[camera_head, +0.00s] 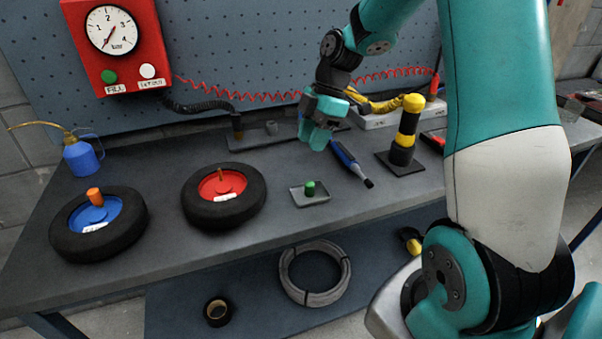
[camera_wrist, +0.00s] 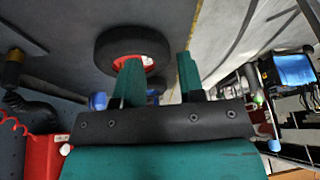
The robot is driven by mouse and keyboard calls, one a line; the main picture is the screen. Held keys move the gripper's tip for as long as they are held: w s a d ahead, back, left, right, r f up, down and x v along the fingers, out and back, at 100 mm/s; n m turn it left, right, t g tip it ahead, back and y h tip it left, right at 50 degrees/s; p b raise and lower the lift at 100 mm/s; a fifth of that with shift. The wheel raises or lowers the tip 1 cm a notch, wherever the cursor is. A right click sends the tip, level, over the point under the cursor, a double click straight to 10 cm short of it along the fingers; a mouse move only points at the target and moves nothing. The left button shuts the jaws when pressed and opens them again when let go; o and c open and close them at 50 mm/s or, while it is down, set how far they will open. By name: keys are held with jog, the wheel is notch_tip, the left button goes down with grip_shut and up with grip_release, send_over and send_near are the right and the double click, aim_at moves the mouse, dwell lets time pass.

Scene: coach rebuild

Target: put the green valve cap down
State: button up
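The green valve cap (camera_head: 310,187) stands upright on a small grey tray (camera_head: 322,198) near the front of the workbench. My gripper (camera_head: 319,138) is in the air above and behind the tray, apart from the cap. In the wrist view my gripper (camera_wrist: 158,72) has its two fingers spread with nothing held between them. I cannot make out the cap in the wrist view. A wheel with a red hub (camera_head: 223,184) lies left of the tray; its tyre also shows beyond the fingers in the wrist view (camera_wrist: 112,43).
A wheel with a blue hub and orange cap (camera_head: 95,197) lies at the left. A blue-handled tool (camera_head: 345,160) and a yellow-black post (camera_head: 407,130) stand or lie right of the tray. A red gauge box (camera_head: 112,75) hangs behind. The bench front around the tray is clear.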

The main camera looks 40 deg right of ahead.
jog(key=s+a+r+m, duration=0.2)
jog(key=s+a+r, duration=0.1)
jog(key=a, duration=0.3)
jog(key=s+a+r+m, duration=0.1)
jog(key=s+a+r, duration=0.15)
jog(key=a, duration=0.35)
jog(key=s+a+r+m, duration=0.1)
jog(key=s+a+m, duration=0.2)
jog(key=s+a, duration=0.2)
jog(key=s+a+r+m, duration=0.1)
jog(key=s+a+m, duration=0.2)
jog(key=s, duration=0.8)
jog(key=shift+a, duration=1.1)
